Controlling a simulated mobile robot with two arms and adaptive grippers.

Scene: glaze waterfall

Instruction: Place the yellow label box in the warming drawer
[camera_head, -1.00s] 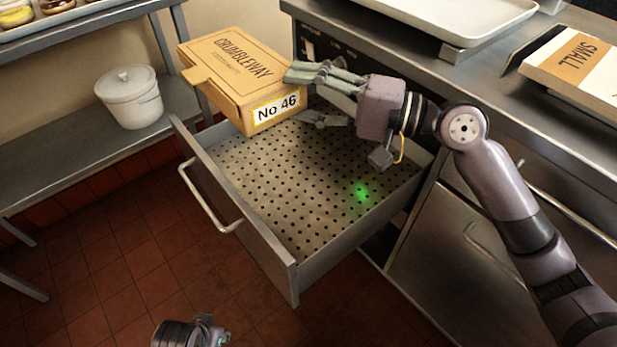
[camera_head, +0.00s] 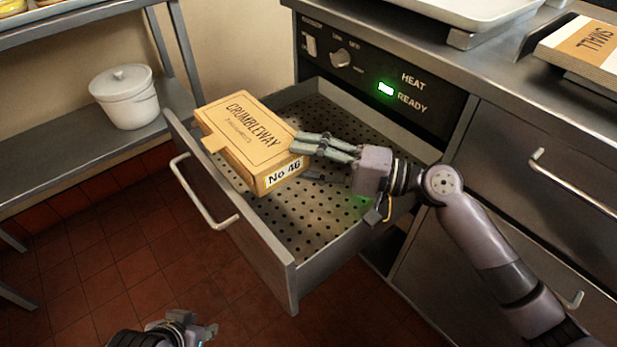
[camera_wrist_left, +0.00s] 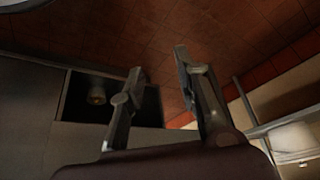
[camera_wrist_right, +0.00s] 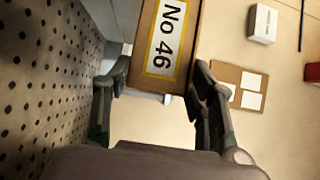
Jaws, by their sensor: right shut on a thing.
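The yellow label box (camera_head: 246,135) is a tan carton marked CRUMBLEWAY, with a yellow-edged label reading No 46. It is inside the outline of the open warming drawer (camera_head: 246,237), at its left part; whether it touches the perforated floor is unclear. My right gripper (camera_head: 300,158) is shut on the box's right end. In the right wrist view the box (camera_wrist_right: 150,85) sits between the fingers, label toward the camera. My left gripper (camera_head: 196,328) is low at the front, away from the drawer. In the left wrist view its fingers (camera_wrist_left: 157,75) are apart and empty.
The heat panel (camera_head: 385,88) above the drawer shows a lit green light. A white lidded pot (camera_head: 125,98) stands on the left shelf. Another box marked SMALL (camera_head: 585,48) lies on the right counter. The drawer's right half is clear.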

